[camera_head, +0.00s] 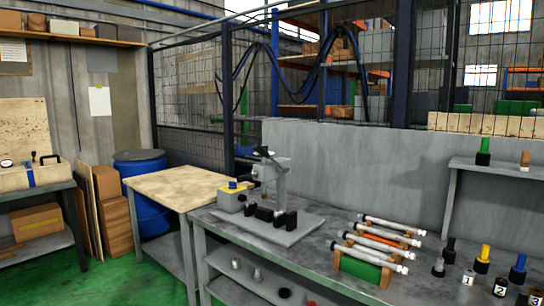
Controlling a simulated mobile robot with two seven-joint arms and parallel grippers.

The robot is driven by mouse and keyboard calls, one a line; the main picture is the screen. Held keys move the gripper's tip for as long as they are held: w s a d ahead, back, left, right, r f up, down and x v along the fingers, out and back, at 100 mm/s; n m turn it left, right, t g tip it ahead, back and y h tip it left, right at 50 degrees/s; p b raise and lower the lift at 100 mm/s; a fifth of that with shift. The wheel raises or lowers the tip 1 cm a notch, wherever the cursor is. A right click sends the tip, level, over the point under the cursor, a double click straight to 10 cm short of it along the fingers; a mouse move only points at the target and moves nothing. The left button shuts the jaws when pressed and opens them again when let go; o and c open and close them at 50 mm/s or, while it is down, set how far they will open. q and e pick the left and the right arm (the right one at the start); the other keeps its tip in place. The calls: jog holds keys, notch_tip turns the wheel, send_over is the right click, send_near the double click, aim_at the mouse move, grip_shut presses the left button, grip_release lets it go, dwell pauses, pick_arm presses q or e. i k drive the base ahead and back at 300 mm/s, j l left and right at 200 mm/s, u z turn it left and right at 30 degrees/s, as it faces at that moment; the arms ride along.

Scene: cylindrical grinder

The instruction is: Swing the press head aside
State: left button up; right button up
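A small grey press (271,180) stands on a grey base plate (290,236) on the metal workbench (328,260). Its upper part, which appears to be the press head (268,160), sits at the top of a slanted column, with a lever-like piece on it. Several black blocks (264,214) stand on the plate below the head. A grey box with a yellow top and a blue part (232,196) stands at the left of the press. Neither of my grippers shows in this view.
A rack (372,256) of several rods lies right of the press. A wooden-topped table (180,186) adjoins on the left. A grey panel (350,165) rises behind the bench.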

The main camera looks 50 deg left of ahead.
aim_at(263, 172)
jog(key=u, duration=1.75)
jog(key=i+j+z, duration=0.15)
jog(key=i, duration=0.35)
jog(key=i+j+z, duration=0.1)
jog(key=i+j, duration=0.15)
jog(key=i, duration=0.2)
